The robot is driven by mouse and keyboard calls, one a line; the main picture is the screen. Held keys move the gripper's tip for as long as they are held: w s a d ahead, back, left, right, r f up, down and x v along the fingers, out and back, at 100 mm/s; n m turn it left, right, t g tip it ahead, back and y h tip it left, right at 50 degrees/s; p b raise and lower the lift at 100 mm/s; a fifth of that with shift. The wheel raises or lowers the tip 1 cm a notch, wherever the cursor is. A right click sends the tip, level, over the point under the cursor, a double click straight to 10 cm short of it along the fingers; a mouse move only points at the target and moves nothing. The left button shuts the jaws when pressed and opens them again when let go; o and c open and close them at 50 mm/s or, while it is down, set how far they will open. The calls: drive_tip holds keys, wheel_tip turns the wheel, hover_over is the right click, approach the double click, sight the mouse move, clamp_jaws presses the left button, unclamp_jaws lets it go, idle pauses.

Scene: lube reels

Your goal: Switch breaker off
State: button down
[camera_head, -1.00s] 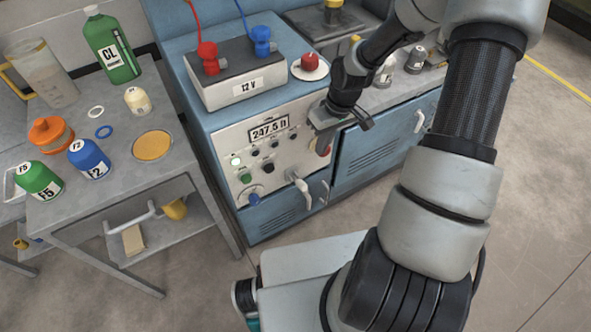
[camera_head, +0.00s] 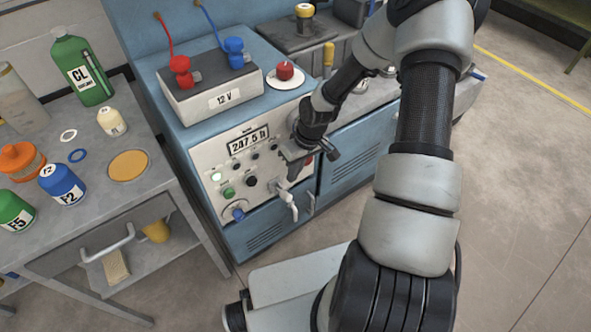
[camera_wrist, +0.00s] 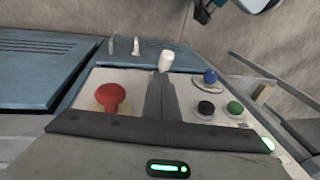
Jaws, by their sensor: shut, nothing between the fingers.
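The control panel (camera_head: 207,163) on the blue cabinet has a display reading 247.5, a lit white lamp, dark knobs, a green button (camera_head: 229,192) and a blue knob (camera_head: 238,212). A white lever (camera_head: 285,196) sits at its lower right. A red knob (camera_head: 309,158) is partly hidden behind my gripper (camera_head: 291,172). No label marks which control is the breaker. My gripper is shut and empty, close in front of the panel's right part. In the wrist view its fingers (camera_wrist: 160,97) lie between the red knob (camera_wrist: 111,96) and black button (camera_wrist: 205,108), pointing toward the white lever (camera_wrist: 166,61). Contact cannot be told.
A 12 V battery (camera_head: 211,88) with red and blue clamps and a red button (camera_head: 285,71) sit on the cabinet top. A table (camera_head: 130,198) with bottles stands left. Blue cabinet doors (camera_head: 352,165) extend right. Open floor (camera_head: 520,200) lies right.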

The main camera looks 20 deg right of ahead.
sight(283, 194)
drive_tip(key=b+x, duration=0.1)
drive_tip(key=x, duration=0.4)
drive_tip(key=shift+s+d+f, duration=0.1)
drive_tip(key=shift+s+f, duration=0.15)
drive_tip(key=shift+s, duration=0.1)
idle(0.5)
drive_tip(key=s+f+t+b, duration=0.2)
drive_tip(key=f, duration=0.1)
drive_tip(key=s+d+f+y+b, duration=0.1)
drive_tip(key=shift+f+t, duration=0.3)
drive_tip(key=shift+t, duration=0.1)
idle(0.6)
drive_tip(key=shift+r, duration=0.1)
drive_tip(key=shift+r+p, duration=0.35)
drive_tip(key=shift+r, duration=0.35)
